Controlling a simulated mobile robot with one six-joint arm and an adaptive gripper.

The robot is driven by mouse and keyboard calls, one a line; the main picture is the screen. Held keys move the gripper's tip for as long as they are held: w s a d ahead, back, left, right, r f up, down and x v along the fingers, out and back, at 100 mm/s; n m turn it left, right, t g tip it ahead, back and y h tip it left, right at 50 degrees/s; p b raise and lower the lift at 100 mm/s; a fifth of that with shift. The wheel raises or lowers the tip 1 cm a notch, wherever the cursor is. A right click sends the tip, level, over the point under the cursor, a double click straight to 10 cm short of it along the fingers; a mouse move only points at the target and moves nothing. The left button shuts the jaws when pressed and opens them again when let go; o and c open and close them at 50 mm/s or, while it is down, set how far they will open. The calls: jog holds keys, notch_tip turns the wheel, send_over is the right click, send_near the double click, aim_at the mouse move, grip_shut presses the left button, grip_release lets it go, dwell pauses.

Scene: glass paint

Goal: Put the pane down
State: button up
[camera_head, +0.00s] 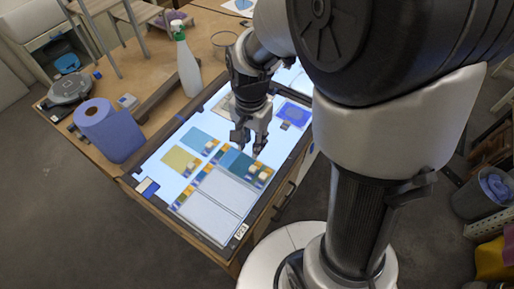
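My gripper (249,146) points down over the middle of the lit table (167,195). Its fingertips look a little apart, but the gap is small and I cannot tell whether something thin is between them. A teal pane (236,161) is just below and left of the fingertips; whether it touches them or rests on the lit surface is unclear. A yellow pane (181,160), a light blue pane (197,139) and a dark blue pane (293,112) are on the lit surface. Small coloured pieces lie around the teal pane.
A framed pale grey panel (218,193) fills the near end of the lit table. On the wooden bench are a blue paper roll (109,130), a white spray bottle (187,66) and a round grey device (70,89). Bare lit surface shows left of the yellow pane.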

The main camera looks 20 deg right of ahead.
jog(key=s+r+n+t, duration=0.4)
jog(key=s+r+n, duration=0.6)
jog(key=s+r, duration=0.4)
jog(key=shift+s+r+n, duration=0.3)
jog(key=shift+s+r, duration=0.05)
jog(key=shift+s, duration=0.1)
jog(key=shift+f, duration=0.1)
notch_tip(320, 180, down, 7)
jog(key=b, duration=0.7)
